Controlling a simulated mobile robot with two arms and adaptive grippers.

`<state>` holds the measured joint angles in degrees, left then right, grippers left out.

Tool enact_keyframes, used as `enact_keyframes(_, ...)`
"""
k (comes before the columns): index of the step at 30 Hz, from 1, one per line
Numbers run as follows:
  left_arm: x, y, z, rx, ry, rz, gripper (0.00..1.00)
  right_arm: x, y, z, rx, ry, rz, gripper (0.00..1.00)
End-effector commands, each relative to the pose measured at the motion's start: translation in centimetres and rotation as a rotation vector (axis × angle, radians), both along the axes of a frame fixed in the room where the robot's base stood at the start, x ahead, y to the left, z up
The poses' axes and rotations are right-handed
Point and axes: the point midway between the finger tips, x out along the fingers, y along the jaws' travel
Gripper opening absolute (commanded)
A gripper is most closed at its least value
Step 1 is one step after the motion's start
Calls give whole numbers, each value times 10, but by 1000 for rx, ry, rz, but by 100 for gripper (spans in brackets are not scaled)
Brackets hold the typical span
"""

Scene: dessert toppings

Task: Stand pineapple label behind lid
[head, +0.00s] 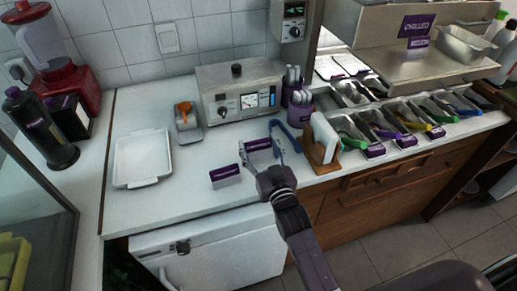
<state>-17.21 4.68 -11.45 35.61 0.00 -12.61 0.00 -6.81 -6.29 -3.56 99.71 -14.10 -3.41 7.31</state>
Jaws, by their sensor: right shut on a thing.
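My right gripper (259,140) reaches in from the bottom over the front of the white counter. It is shut on a small purple label (258,145), and its fingers sit at either side of it. A second purple label (225,171) with a white lower part stands on the counter just left of the gripper. I cannot read the print on either label, so I cannot tell which says pineapple. A white, flat, tray-like piece (142,172), possibly the lid, lies at the left. My left gripper is not in view.
A metal appliance (240,92) stands behind the gripper. A wooden rack with white boards (324,138) is close on its right. Several topping pans with coloured handles (385,125) fill the right. The counter between the white piece and the labels is clear.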

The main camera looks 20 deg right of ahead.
Motion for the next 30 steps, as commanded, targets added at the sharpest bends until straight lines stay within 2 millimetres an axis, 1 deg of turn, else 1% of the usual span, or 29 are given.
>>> enact_keyframes(1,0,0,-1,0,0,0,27,0,0,-8,1,1,0,34)
enact_keyframes(4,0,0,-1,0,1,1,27,0,0,-16,0,-1,1,34)
enact_keyframes(12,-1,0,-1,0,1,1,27,0,0,-16,0,-3,0,34)
enact_keyframes(15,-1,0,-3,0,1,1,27,0,0,-20,0,-2,0,34)
enact_keyframes(16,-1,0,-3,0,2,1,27,0,0,-20,0,-1,0,61)
enact_keyframes(18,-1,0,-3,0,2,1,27,0,0,-19,0,-1,0,67)
enact_keyframes(25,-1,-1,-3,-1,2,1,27,0,0,-19,0,-1,0,67)
enact_keyframes(28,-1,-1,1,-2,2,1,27,0,0,-14,0,-2,1,67)
enact_keyframes(30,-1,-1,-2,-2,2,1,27,-7,0,-18,0,1,1,67)
